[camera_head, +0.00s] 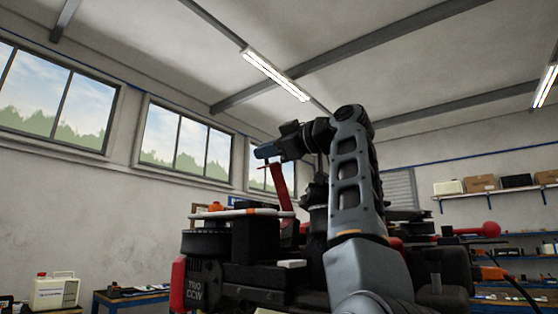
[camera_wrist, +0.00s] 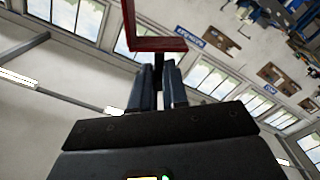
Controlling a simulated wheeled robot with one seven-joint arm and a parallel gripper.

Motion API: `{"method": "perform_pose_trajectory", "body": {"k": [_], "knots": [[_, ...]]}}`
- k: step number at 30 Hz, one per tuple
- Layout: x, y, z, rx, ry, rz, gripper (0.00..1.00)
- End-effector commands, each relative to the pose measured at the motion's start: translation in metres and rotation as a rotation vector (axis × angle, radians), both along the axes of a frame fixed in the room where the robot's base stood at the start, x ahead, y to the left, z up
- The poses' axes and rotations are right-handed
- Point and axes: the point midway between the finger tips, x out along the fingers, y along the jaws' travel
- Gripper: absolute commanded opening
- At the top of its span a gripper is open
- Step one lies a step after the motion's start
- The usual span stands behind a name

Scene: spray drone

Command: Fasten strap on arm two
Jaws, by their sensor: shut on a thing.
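The dark spray drone (camera_head: 265,275) fills the lower middle of the head view, partly behind my arm. The drone arm end marked "TWO CCW" (camera_head: 196,290) faces me at its left. A red strap (camera_head: 280,185) rises from the drone's top up to my gripper (camera_head: 262,151). In the wrist view my gripper (camera_wrist: 160,84) has its two blue-grey fingers close together on a dark end of the red strap (camera_wrist: 160,45). The strap bends in an angle beyond the fingertips. Where its lower end meets the drone is hard to make out.
A white jug with a red cap (camera_head: 56,291) stands at the far left. A blue-edged table (camera_head: 140,297) is behind the drone. A wall shelf (camera_head: 495,191) with boxes is at the right.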

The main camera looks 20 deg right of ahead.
Motion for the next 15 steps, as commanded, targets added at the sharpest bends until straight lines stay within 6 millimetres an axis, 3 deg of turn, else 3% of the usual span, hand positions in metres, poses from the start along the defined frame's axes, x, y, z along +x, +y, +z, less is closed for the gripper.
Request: {"method": "perform_pose_trajectory", "body": {"k": [15], "knots": [[-0.047,0.062,-0.051,-0.4,-0.296,-0.002,0.0]]}}
